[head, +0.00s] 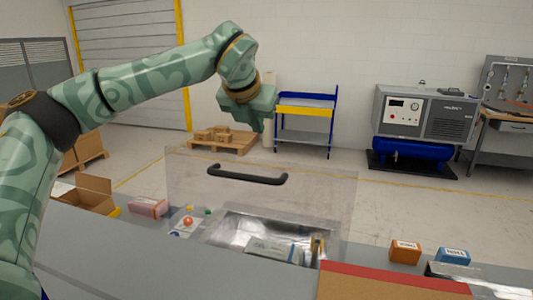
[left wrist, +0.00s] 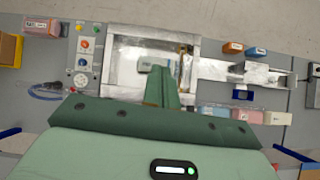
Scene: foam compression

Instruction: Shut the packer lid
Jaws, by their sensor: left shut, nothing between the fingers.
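The packer lid (head: 320,193) is a clear panel standing raised above the packer in the head view, with a black bar handle (head: 247,178) near its top. Through it shows the packer's shiny metal chamber (head: 232,228), also in the left wrist view (left wrist: 113,75). A pale labelled pack (head: 270,248) lies in the chamber. My left gripper (head: 262,128) is shut and empty, higher in the picture than the handle and apart from it. In the left wrist view my left gripper (left wrist: 165,80) covers part of the chamber; I cannot make out the lid there. My right gripper is not in view.
A control panel with coloured buttons (head: 188,222) sits left of the chamber, near a pink box (head: 148,207) and an open carton (head: 88,194). Orange (head: 405,252) and blue (head: 453,256) boxes stand right. A red-edged box (head: 385,283) is in front.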

